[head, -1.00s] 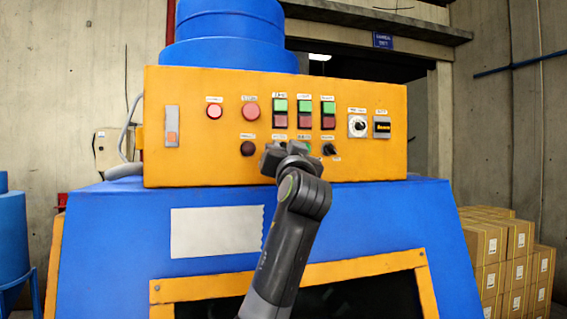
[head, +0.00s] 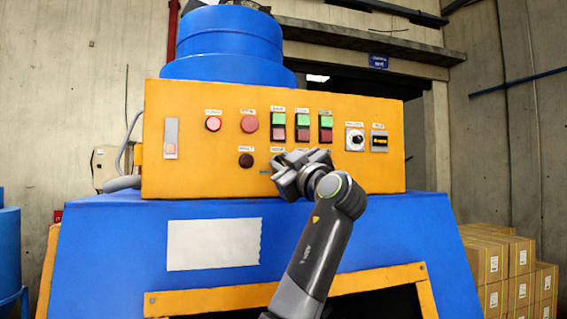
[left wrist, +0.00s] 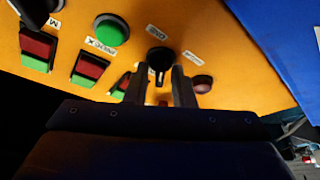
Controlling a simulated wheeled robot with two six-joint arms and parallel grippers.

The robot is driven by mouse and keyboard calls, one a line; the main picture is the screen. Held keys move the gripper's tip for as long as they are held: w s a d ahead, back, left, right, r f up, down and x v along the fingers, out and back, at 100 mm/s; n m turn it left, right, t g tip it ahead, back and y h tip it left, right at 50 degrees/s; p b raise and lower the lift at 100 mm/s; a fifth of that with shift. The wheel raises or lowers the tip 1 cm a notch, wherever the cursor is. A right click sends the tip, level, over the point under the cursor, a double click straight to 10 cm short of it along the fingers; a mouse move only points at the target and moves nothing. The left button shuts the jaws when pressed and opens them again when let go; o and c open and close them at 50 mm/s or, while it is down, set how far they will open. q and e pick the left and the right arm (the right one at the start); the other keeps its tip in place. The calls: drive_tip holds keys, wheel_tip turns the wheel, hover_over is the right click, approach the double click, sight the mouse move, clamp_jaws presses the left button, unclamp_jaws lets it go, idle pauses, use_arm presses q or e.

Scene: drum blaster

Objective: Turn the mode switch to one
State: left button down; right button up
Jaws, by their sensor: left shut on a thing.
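The mode switch looks like the black round knob (left wrist: 158,58) on the orange panel in the left wrist view. It sits between the fingers of my left gripper (left wrist: 164,82), which is shut on it. White labels lie beside the knob, too blurred to read for sure. In the head view my left gripper (head: 284,170) is at the panel's lower row, right of a dark red button (head: 246,160), and hides the knob. The knob's exact pointing direction cannot be told. My right gripper is not in view.
In the left wrist view a green round button (left wrist: 110,30) is close beside the fingers. Cardboard boxes (head: 489,262) stand at the right, away from the panel.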

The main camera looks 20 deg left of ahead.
use_arm(q)
drive_tip(key=shift+n+g, duration=0.4)
drive_tip(key=shift+n, duration=0.4)
drive_tip(key=c, duration=1.5)
unclamp_jaws()
drive_tip(key=shift+c, duration=0.2)
drive_tip(key=shift+w, duration=0.1)
drive_tip(key=shift+d, duration=0.1)
drive_tip(key=shift+s+d+f, duration=0.15)
drive_tip(key=shift+s+f, duration=0.05)
drive_tip(key=b+v, duration=0.8)
drive_tip(key=v, duration=0.9)
